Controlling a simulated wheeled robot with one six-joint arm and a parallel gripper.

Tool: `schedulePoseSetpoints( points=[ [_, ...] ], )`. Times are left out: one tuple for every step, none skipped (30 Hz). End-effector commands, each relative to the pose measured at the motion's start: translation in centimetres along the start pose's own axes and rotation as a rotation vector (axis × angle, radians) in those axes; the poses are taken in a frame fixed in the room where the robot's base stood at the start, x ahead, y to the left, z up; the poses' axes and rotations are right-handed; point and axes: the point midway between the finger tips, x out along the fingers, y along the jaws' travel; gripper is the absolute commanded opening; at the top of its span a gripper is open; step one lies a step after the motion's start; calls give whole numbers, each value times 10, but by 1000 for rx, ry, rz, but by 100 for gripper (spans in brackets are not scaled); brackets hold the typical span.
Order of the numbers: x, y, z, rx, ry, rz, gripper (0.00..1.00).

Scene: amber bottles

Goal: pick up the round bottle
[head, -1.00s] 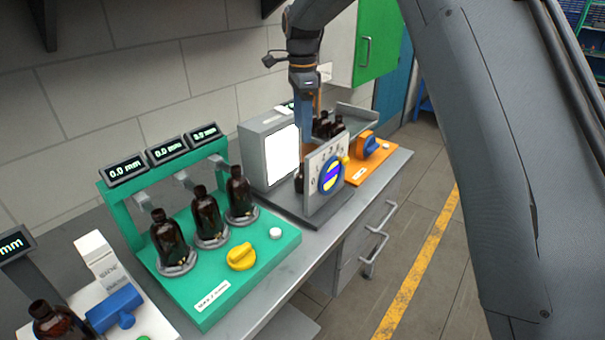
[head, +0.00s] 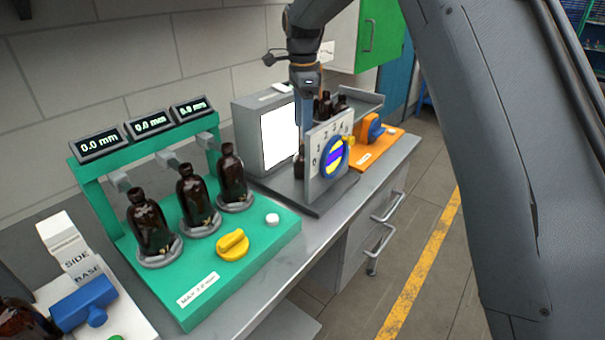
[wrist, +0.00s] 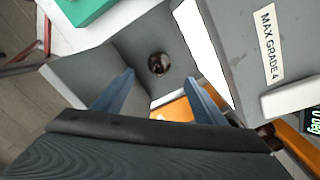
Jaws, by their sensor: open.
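A dark amber bottle (head: 299,163) stands on the grey station between the lit white panel and the upright dial plate, partly hidden by the plate. In the wrist view this bottle (wrist: 159,64) shows from above as a dark round top. My gripper (wrist: 158,80) is open, its two blue fingers apart on either side of the bottle in the picture, with nothing held. In the head view a blue finger of my gripper (head: 307,117) points down above the station; its tip is hard to make out. I cannot tell from its shape whether this bottle is the round one.
Three amber bottles (head: 193,195) stand on the green gauge stand (head: 255,270). Several more bottles (head: 325,104) stand behind the dial plate (head: 318,182). Another bottle (head: 22,322) is at lower left. The light box (head: 258,125) flanks my gripper. Floor (head: 415,250) is clear.

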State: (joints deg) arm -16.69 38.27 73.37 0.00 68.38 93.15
Motion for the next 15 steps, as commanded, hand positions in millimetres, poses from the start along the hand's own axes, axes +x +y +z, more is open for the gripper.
schedulePoseSetpoints(
  points=[
    [10,-3,-1,0,0,0,65],
    [13,-4,-1,0,0,0,65],
    [15,-4,-1,0,0,0,65],
    [16,-4,-1,0,0,0,65],
    [17,-5,-1,0,0,0,65],
    [19,-5,-1,0,0,0,65],
    [21,-4,-1,0,0,0,65],
    [24,-4,-1,0,0,1,65],
    [27,-4,-1,0,0,2,65],
    [30,-4,-1,0,0,2,65],
    [33,-4,-1,0,0,2,65],
    [38,-3,-1,0,0,3,65],
    [40,-3,-1,0,0,3,65],
    [42,-3,-1,0,0,2,65],
    [45,-2,-1,0,0,1,65]
  ],
)
